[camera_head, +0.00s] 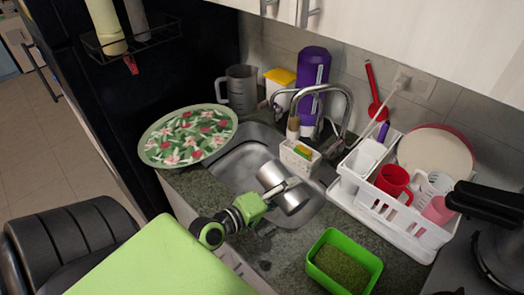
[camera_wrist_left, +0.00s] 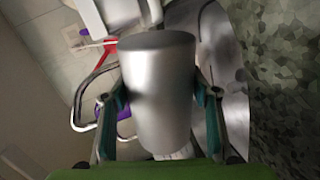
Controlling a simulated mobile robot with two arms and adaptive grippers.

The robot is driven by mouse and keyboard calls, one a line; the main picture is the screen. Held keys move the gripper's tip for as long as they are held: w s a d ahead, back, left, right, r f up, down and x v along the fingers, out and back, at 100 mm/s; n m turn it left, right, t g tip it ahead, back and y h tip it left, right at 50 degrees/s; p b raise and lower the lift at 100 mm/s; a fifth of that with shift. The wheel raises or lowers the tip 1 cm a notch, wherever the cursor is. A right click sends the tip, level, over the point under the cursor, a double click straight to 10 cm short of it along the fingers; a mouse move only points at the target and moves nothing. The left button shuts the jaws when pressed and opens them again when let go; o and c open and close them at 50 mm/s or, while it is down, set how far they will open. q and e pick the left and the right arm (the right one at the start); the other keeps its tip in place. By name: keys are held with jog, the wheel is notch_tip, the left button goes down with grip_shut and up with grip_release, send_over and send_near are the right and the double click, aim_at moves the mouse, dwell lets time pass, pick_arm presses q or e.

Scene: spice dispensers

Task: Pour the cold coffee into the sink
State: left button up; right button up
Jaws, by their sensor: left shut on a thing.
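My left gripper (camera_head: 276,194) is shut on a silver metal cup (camera_head: 286,189), which it holds tilted over the sink (camera_head: 231,172). In the left wrist view the cup (camera_wrist_left: 158,95) sits between the two fingers of the gripper (camera_wrist_left: 158,110). The inside of the cup is not visible, so I cannot tell whether coffee is in it. No liquid stream shows. The curved metal faucet (camera_head: 340,105) stands behind the sink. My right gripper is not in view.
A floral plate (camera_head: 187,135) lies at the sink's left edge. A sponge caddy (camera_head: 299,157) sits behind the cup. A white dish rack (camera_head: 385,215) with mugs stands right. A green container (camera_head: 343,262) is on the front counter. A grey pitcher (camera_head: 239,89) stands at the back.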

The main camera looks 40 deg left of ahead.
pick_arm(q)
jog(key=shift+a, duration=0.25)
jog(key=shift+w+a+r+n+h+p, duration=0.15)
jog(key=shift+r+n+p, duration=0.15)
jog(key=shift+r+n, duration=0.2)
jog(key=shift+a+r+n+h+p, duration=0.15)
jog(key=shift+r+n+p, duration=0.15)
jog(key=shift+n, duration=0.2)
dwell(0.3)
